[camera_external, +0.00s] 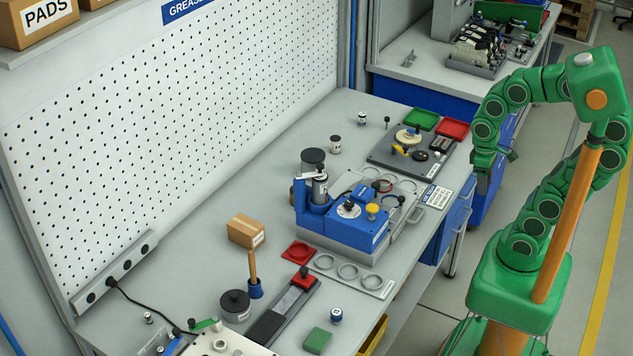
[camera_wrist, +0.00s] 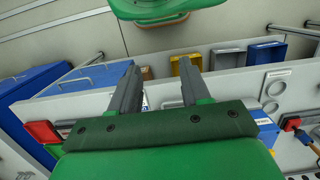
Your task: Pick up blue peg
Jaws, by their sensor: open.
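I cannot pick out a blue peg with certainty in either view. My gripper (camera_external: 510,155) hangs from the green arm beyond the bench's right edge, apart from everything on the bench. In the wrist view my gripper (camera_wrist: 160,70) has two grey fingers spread apart with nothing between them.
The grey bench (camera_external: 195,250) carries a blue holder with a wooden handle (camera_external: 254,288), a cardboard box (camera_external: 246,231), a red tray (camera_external: 453,128) and a green tray (camera_external: 421,119). A pegboard (camera_external: 180,110) stands behind. Drawers with handles (camera_wrist: 85,80) show in the wrist view.

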